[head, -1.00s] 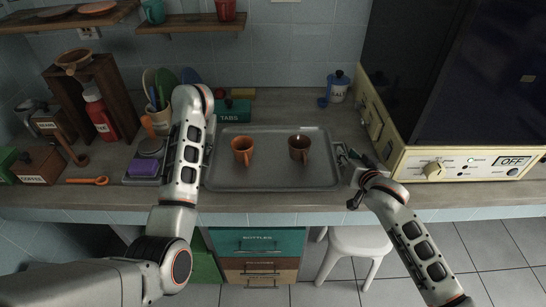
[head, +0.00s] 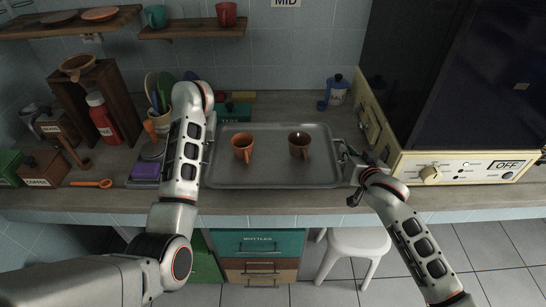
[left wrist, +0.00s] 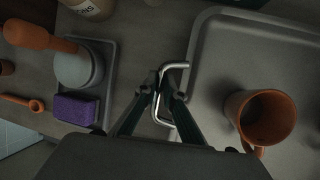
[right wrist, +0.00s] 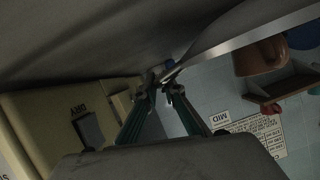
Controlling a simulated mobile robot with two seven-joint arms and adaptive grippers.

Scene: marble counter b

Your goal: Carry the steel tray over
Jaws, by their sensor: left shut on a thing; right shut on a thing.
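The grey steel tray (head: 270,180) is level over the counter in the head view. An orange mug (head: 243,146) and a brown mug (head: 299,146) stand upright on it, apart. My left gripper (left wrist: 166,95) is shut on the tray's left wire handle, as the left wrist view shows. In the head view my left arm mostly hides it. My right gripper (head: 347,160) is shut at the tray's right handle; it also shows in the right wrist view (right wrist: 163,92). I cannot tell how far the tray is above the counter.
A cream appliance (head: 430,170) stands close on the right. A purple sponge (head: 146,170) and a utensil pot (head: 160,122) are left of the tray. A teal box (head: 234,111) and a blue salt jar (head: 337,90) are behind. A white stool (head: 358,243) stands below the front edge.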

